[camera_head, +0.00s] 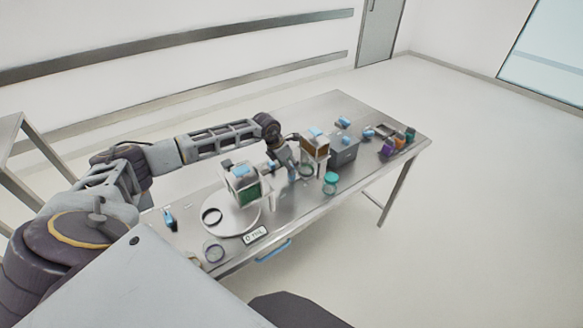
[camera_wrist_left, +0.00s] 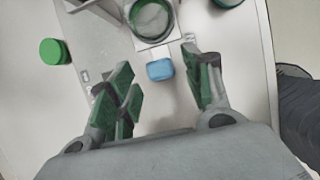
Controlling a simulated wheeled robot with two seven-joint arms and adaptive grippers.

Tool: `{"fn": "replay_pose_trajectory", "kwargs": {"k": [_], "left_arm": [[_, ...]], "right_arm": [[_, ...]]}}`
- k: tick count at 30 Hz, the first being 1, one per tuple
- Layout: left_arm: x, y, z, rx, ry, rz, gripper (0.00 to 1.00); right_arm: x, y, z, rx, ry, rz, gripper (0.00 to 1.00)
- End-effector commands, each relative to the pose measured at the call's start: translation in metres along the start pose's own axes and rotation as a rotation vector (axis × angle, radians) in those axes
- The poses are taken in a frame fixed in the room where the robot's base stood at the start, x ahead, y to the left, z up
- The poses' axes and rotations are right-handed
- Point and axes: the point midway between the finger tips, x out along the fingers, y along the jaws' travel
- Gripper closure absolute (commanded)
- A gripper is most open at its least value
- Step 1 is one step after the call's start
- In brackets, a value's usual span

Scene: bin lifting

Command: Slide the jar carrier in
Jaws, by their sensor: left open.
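The jar carrier (camera_wrist_left: 158,52) is a pale slide with a blue tab (camera_wrist_left: 160,69) at its near end. In the head view the jar (camera_head: 306,170) shows beneath a stand with a brown front (camera_head: 315,146). My left gripper (camera_head: 291,174) is open at the carrier's front. In the left wrist view its green-padded fingers (camera_wrist_left: 163,80) lie either side of the blue tab, with gaps visible. How far in the carrier sits cannot be told. My right gripper is out of view.
A teal-lidded jar (camera_head: 330,181) stands close right of the gripper. A grey box (camera_head: 344,150) is behind it. Small coloured items crowd the far right end.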

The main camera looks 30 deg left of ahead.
Motion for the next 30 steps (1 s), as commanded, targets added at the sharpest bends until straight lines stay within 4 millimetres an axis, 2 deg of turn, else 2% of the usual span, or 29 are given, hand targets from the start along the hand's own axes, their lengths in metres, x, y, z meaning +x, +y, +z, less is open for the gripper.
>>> {"fn": "replay_pose_trajectory", "kwargs": {"k": [10, 23, 30], "left_arm": [[0.03, -0.001, 0.0, 0.0, 0.001, -0.001, 0.5], [0.035, 0.0, 0.0, 0.0, 0.0, 0.0, 0.5], [0.035, 0.0, 0.0, 0.0, 0.0, 0.001, 0.78]], "right_arm": [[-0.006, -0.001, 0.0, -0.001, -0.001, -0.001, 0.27], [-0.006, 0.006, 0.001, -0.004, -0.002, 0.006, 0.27], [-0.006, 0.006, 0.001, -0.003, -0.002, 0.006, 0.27]]}}
